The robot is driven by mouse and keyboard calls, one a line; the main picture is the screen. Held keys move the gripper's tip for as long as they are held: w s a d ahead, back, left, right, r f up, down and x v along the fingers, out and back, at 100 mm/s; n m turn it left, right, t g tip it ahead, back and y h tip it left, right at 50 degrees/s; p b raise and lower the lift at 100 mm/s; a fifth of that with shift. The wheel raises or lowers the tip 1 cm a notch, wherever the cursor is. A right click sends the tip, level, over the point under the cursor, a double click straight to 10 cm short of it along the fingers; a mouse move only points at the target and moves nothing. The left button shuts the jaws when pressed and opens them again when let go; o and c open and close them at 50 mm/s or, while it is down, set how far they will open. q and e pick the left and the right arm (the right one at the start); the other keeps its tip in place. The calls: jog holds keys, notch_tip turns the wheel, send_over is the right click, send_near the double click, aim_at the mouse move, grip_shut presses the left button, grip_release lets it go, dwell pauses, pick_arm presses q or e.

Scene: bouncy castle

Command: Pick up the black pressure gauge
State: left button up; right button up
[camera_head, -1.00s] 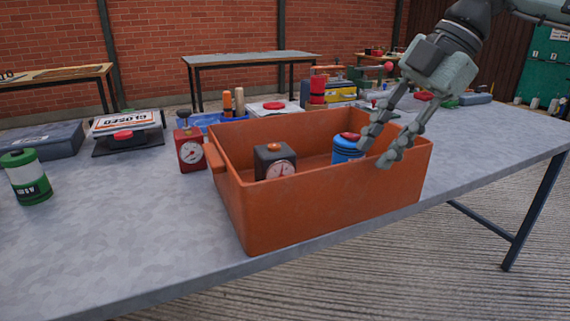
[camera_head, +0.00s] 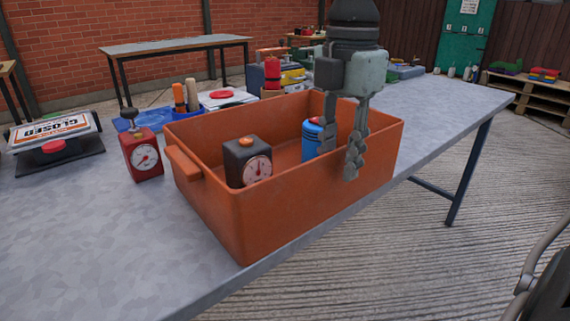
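The black pressure gauge (camera_head: 243,160), with an orange knob on top and a round pale dial, stands upright in the left part of the orange crate (camera_head: 281,213). The crate's near wall hides its base. My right gripper (camera_head: 342,160) points down over the right part of the crate, right of the gauge and apart from it. Its fingers are spread with a gap between them and nothing held. A blue canister (camera_head: 311,142) with a red top stands in the crate just left of the fingers, partly hidden by one. My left gripper is not in view.
A red gauge (camera_head: 142,156) stands on the table just left of the crate. Further left is a stand with a CLOSED sign (camera_head: 50,130). Tools and boxes crowd the table behind the crate. The table's front left is clear.

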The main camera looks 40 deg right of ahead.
aim_at(333, 212)
notch_tip(333, 212, down, 3)
jog(key=shift+f, duration=0.15)
jog(key=shift+c, duration=0.3)
grip_shut()
jog(key=shift+w, duration=0.1)
